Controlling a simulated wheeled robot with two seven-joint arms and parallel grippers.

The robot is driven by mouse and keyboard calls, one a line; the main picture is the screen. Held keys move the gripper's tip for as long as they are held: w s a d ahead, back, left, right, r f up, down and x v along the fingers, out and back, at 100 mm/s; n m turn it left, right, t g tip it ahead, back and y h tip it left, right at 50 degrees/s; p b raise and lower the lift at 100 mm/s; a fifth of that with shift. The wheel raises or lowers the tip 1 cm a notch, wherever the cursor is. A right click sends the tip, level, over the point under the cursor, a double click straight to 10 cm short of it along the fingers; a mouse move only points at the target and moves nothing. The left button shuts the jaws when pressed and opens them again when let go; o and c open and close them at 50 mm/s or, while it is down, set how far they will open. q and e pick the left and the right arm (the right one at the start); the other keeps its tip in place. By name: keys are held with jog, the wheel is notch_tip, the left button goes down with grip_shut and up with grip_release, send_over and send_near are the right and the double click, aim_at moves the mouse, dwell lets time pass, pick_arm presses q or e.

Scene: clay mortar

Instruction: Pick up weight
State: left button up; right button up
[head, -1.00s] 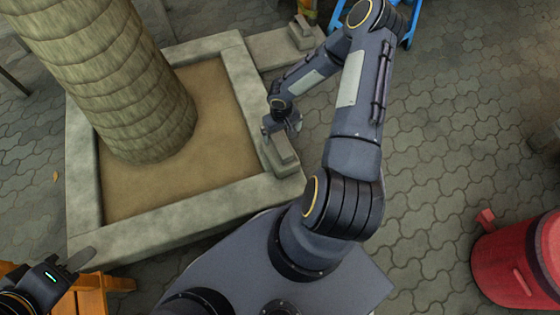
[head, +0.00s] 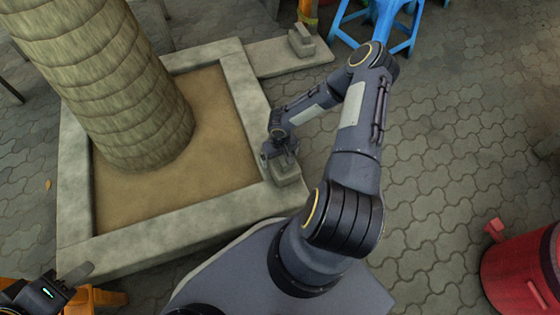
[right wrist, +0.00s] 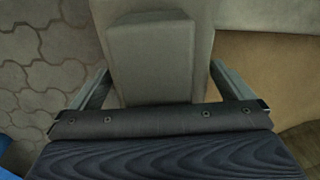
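A grey block-shaped weight (head: 286,174) sits on the right rim of the square stone planter, by its near right corner. It also shows in the right wrist view (right wrist: 150,58), at top centre. My right gripper (head: 281,155) is at the weight and covers its far part in the head view. In the right wrist view its two fingers (right wrist: 161,75) are spread, one on each side of the weight, with gaps beside it. A similar grey weight (head: 301,41) rests on a stone slab farther back. My left gripper (head: 78,272) is at the lower left, apart from both; its opening is unclear.
The stone planter (head: 165,233) holds soil and a thick trunk (head: 120,90). A blue stool (head: 402,42) stands at the back. A red container (head: 520,275) is at the lower right. Orange wooden furniture (head: 108,298) is by my left gripper. The paving at right is mostly clear.

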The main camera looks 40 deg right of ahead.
jog(key=c, duration=1.7)
jog(key=shift+w+r, duration=0.1)
jog(key=shift+c, duration=0.8)
jog(key=shift+r, duration=0.1)
